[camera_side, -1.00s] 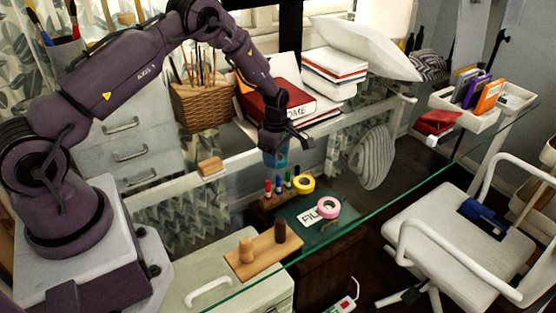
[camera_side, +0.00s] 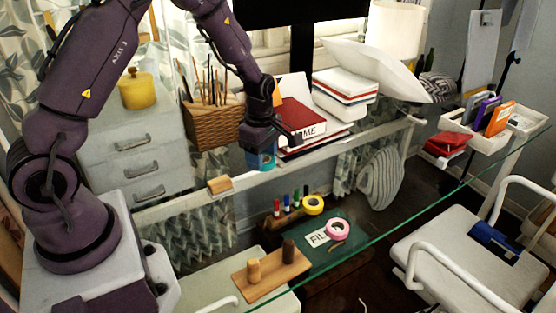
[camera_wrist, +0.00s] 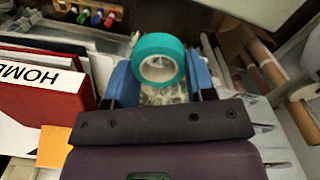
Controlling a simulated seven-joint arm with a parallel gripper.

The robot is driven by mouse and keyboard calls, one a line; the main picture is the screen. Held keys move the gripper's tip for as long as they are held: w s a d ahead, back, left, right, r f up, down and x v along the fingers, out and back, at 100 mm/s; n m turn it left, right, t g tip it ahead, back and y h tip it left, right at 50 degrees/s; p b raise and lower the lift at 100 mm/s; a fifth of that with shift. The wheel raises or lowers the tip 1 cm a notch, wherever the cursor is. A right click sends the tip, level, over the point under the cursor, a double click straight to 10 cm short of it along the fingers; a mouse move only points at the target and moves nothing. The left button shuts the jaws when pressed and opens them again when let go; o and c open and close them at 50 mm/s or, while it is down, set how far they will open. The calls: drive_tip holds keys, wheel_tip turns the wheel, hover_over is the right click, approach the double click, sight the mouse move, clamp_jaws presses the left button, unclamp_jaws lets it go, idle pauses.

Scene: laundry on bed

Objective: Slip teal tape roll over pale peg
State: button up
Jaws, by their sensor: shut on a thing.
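My gripper (camera_side: 264,158) is shut on the teal tape roll (camera_side: 266,162), held in the air above the glass table's back part. In the wrist view the teal tape roll (camera_wrist: 158,42) sits between the two blue fingers, its hole facing the camera. The pale peg (camera_side: 254,270) stands upright on a wooden board (camera_side: 268,284) near the table's front edge, well below the roll. A dark peg (camera_side: 288,251) stands on the same board, to its right. The pale peg cannot be made out in the wrist view.
Several markers stand in a holder (camera_side: 272,222), beside a yellow tape roll (camera_side: 313,204). A wooden block (camera_side: 219,185) lies left.

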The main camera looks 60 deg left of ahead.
drive_tip(key=s+d+r, duration=0.1)
drive_tip(key=s+r, duration=0.1)
drive_tip(key=s, duration=0.2)
drive_tip(key=m, duration=0.9)
hover_over(253, 260)
drive_tip(key=shift+s+d+f, duration=0.1)
drive_tip(key=shift+s+f, duration=0.05)
drive_tip(key=shift+f, duration=0.15)
drive_tip(key=shift+f, duration=3.45)
